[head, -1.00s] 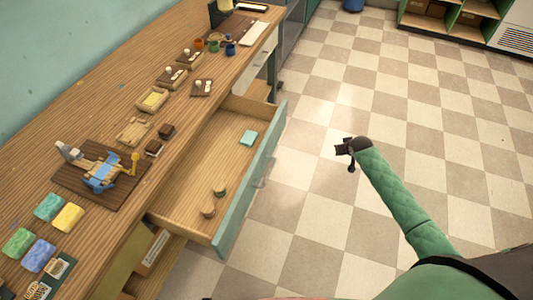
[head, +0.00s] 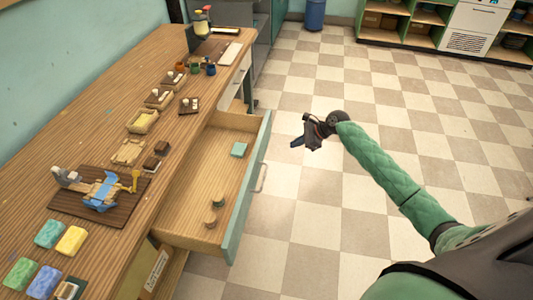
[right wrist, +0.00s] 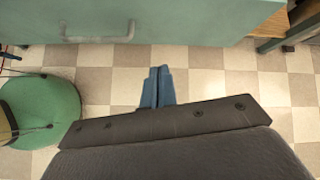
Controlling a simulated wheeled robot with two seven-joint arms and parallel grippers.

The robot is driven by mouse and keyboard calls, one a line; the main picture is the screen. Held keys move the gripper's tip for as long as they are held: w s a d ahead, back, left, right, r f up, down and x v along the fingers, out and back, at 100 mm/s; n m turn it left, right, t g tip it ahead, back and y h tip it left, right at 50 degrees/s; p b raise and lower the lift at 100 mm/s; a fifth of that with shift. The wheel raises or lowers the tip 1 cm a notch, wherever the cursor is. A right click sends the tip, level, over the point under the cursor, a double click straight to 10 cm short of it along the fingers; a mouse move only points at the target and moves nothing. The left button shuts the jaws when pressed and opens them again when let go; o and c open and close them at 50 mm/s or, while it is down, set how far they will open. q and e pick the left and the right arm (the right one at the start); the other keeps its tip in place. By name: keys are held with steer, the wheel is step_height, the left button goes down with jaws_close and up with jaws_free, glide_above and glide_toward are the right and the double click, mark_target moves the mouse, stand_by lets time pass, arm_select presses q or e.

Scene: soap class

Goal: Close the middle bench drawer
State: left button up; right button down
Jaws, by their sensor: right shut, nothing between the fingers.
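The middle bench drawer (head: 207,195) is pulled well out of the wooden bench, with its green front (head: 248,190) facing right. A teal block and two small round pieces lie inside it. In the right wrist view the drawer front (right wrist: 190,25) and its metal handle (right wrist: 97,38) show along the top. My right gripper (head: 300,143) is in the air to the right of the drawer front, apart from it. Its blue fingers are together and empty in the right wrist view (right wrist: 157,88). My left gripper is not in view.
The bench top (head: 95,140) carries a brown board with a blue-and-wood device (head: 103,190), colored soap bars (head: 71,240), small trays and cups. The checkered floor (head: 400,140) right of the drawer is clear. Green shelves (head: 420,22) stand at the back.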

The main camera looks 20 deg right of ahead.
steer(key=m, duration=0.2)
steer(key=m+p, duration=0.1)
steer(key=p, duration=0.2)
glide_toward(262, 155)
step_height(262, 155, down, 3)
steer(key=a, duration=0.1)
steer(key=w+a+p, duration=0.1)
steer(key=a, duration=0.1)
steer(key=shift+w+f, duration=0.1)
steer(key=shift+w, duration=0.15)
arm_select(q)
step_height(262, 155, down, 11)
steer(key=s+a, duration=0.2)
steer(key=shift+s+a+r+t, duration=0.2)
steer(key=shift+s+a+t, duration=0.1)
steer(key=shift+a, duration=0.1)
arm_select(e)
steer(key=shift+w+a, duration=0.25)
steer(key=shift+a, duration=0.05)
steer(key=shift+a, duration=0.1)
